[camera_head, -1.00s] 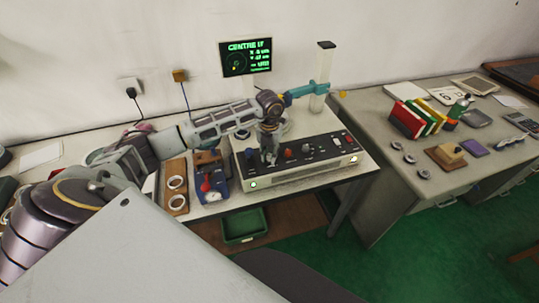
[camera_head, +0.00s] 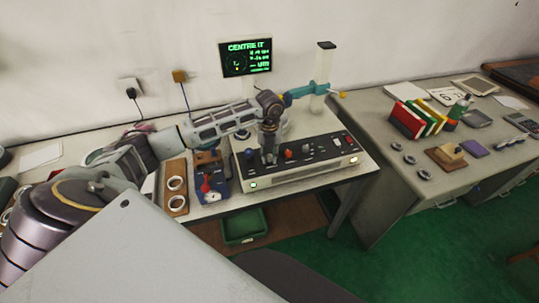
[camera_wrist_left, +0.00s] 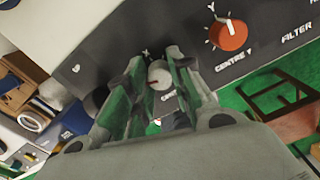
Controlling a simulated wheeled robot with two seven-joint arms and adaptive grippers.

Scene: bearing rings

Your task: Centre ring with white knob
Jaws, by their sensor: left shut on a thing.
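My left gripper (camera_head: 269,158) points down at the front panel of the grey instrument (camera_head: 300,172). In the left wrist view its fingers (camera_wrist_left: 160,92) are shut around the white knob (camera_wrist_left: 158,75), which has a red mark. In the head view the gripper hides this knob. An orange-red knob (camera_head: 289,154) sits just right of it on the panel. The ring on the instrument is mostly hidden behind my arm; I cannot tell its position. The monitor (camera_head: 246,58) reads "CENTRE IT" with a green circle and small numbers. My right gripper is not in view.
A teal probe arm (camera_head: 300,91) on a white column (camera_head: 321,80) stands behind the panel. A green bin (camera_head: 243,226) stands below.

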